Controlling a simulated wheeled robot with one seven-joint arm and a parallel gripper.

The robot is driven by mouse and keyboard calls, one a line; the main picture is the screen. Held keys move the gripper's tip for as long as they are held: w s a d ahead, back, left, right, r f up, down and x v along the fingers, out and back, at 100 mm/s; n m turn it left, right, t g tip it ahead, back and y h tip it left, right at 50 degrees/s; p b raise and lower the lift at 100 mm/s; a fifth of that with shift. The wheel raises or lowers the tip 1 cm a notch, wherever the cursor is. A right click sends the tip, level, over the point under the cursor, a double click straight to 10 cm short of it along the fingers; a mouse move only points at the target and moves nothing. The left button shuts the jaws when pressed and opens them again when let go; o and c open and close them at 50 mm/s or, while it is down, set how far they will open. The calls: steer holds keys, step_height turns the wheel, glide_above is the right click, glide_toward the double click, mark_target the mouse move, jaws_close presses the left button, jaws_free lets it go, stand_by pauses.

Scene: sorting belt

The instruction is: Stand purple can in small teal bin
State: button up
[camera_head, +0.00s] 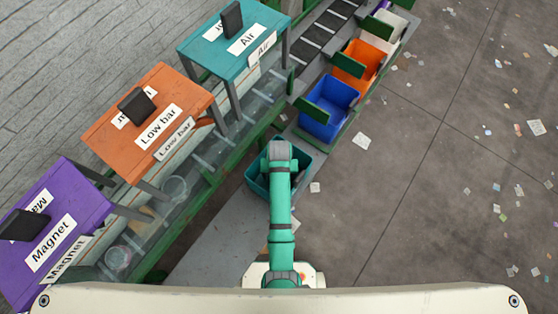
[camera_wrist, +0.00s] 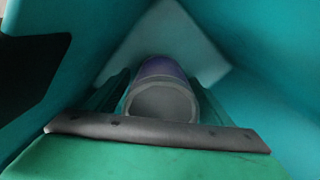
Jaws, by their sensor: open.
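The teal bin (camera_head: 256,187) stands beside the belt in the head view, partly covered by my arm. Its teal walls (camera_wrist: 270,60) surround the wrist view, with a paler floor corner (camera_wrist: 205,55) beyond. The purple can (camera_wrist: 160,96) is inside the bin, its round grey end facing the wrist camera and its purple side showing behind. My gripper (camera_wrist: 163,80) reaches down into the bin, open, with its green fingers on either side of the can. Whether the fingers touch the can, and how the can's far end meets the floor, is hidden.
A blue bin (camera_head: 331,108) and an orange bin (camera_head: 362,62) follow the teal bin up the row, with a pale bin beyond. Purple (camera_head: 75,215), orange (camera_head: 165,95) and teal (camera_head: 215,45) machines line the belt at left. Open floor with litter lies at right.

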steer(key=shift+r, duration=0.1)
step_height(320, 180, up, 12)
steer(key=shift+r, duration=0.1)
stand_by(0.4)
stand_by(0.5)
